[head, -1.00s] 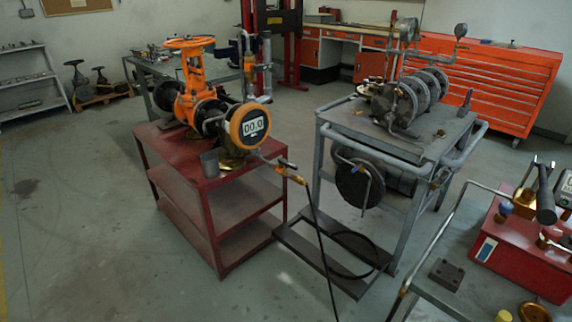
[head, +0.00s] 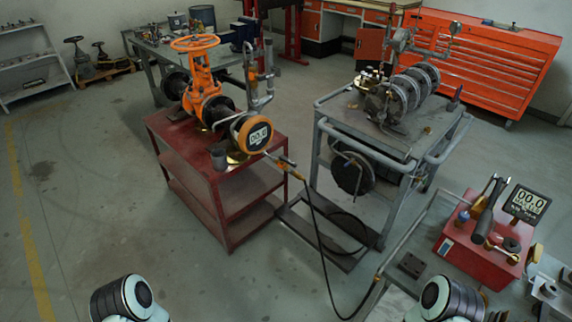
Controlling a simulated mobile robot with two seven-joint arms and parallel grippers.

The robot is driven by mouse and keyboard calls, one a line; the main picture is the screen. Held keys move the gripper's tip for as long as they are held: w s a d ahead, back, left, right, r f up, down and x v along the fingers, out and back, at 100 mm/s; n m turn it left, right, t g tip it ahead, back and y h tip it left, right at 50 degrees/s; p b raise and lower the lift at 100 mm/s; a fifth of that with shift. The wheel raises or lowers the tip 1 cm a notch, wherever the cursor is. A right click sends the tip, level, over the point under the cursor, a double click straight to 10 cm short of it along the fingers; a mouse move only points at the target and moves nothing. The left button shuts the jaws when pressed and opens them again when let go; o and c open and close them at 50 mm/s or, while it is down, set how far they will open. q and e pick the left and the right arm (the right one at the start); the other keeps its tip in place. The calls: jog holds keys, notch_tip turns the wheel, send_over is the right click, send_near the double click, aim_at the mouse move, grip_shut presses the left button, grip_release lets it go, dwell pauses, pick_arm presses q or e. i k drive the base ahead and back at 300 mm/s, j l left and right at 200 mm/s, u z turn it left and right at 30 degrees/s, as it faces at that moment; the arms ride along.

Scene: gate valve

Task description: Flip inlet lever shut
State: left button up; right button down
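An orange gate valve (head: 197,75) with a handwheel lies flanged in a dark pipe spool on the red cart (head: 228,166). A small inlet fitting with a lever (head: 280,160) sticks out to the right of the gauge, where a black hose (head: 322,238) joins. The lever is too small to tell its exact angle. Parts of my two arms show at the bottom left and bottom right edges, far from the lever. Neither gripper is in view.
A grey cart (head: 395,144) with a flanged assembly stands right of the red cart. A red pump unit (head: 478,245) with a black display sits on a bench at lower right. The hose hangs between the carts. The floor at left is clear.

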aim_at(282, 158)
jog(key=i+j+z, duration=0.1)
jog(key=i+j, duration=0.4)
jog(key=i+j+z, duration=0.1)
jog(key=i+j, duration=0.35)
jog(key=i+j+z, duration=0.15)
jog(key=i+j, duration=0.3)
jog(key=j, duration=0.15)
jog(key=i+j+z, duration=0.1)
jog(key=i+j, duration=0.3)
jog(key=j, duration=0.2)
